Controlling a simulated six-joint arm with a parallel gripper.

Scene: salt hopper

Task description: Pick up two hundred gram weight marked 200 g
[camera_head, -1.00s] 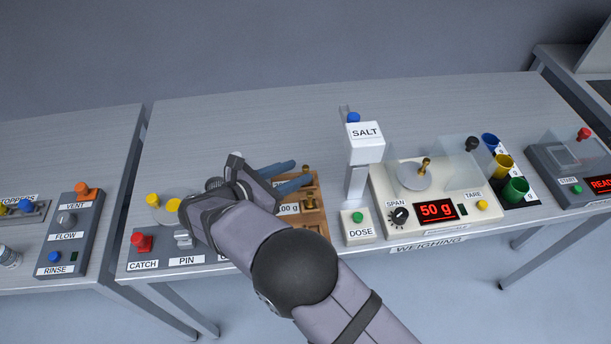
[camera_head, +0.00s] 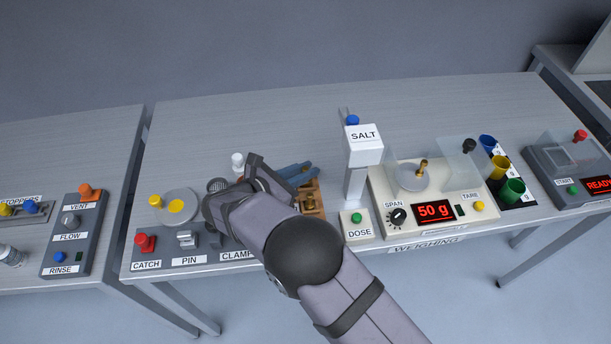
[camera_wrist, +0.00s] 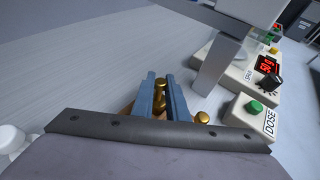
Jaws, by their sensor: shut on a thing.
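My gripper (camera_head: 303,171) has blue fingers that reach over the back of a wooden weight tray (camera_head: 318,196). In the wrist view, my gripper (camera_wrist: 160,88) is shut on a brass weight (camera_wrist: 160,98) that stands between its fingers. Its marking cannot be read, and I cannot tell whether it is clear of the tray. Another brass weight (camera_head: 309,203) sits in the tray; it also shows right of the fingers in the wrist view (camera_wrist: 202,117). My wrist hides much of the tray and its labels.
Right of the tray stand the SALT hopper (camera_head: 365,140) and its DOSE button (camera_head: 357,217). The scale (camera_head: 434,211) reads 50 g, with a brass weight (camera_head: 423,168) on its pan. Left are a white bottle (camera_head: 237,160) and the CATCH knob (camera_head: 143,241). The bench behind is clear.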

